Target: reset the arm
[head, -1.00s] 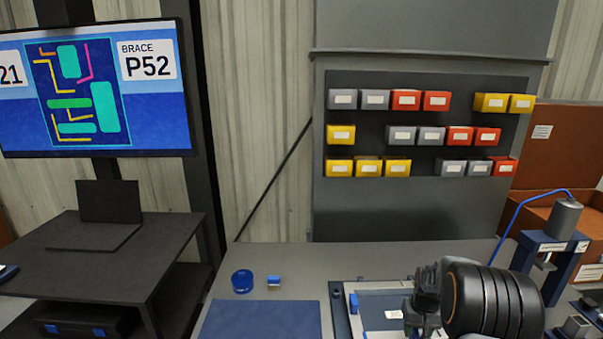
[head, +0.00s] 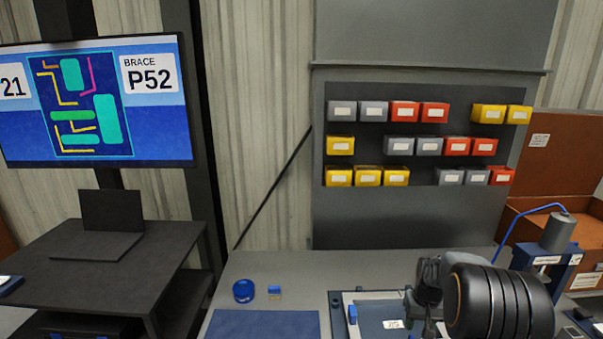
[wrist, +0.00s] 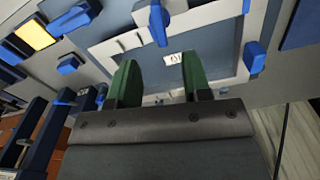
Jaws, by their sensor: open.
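My gripper (wrist: 156,82) shows in the wrist view with its two green fingers apart and nothing between them. Beyond the fingers is a blue-grey fixture plate (wrist: 225,68) with a small white printed label (wrist: 174,58) and several blue clamps (wrist: 255,58). In the head view my arm is at the lower right, over the bench. The fixture (head: 372,312) lies just left of it, with a blue clamp (head: 352,313) at its left side. My fingertips are hidden or too small to tell in the head view.
A blue tape roll (head: 243,291), a small blue block (head: 274,291) and a blue mat (head: 265,324) are on the bench (head: 300,265). A blue press (head: 548,258) stands at the right. Bins hang on the back panel (head: 430,210). A monitor (head: 100,105) stands behind a dark table (head: 150,248).

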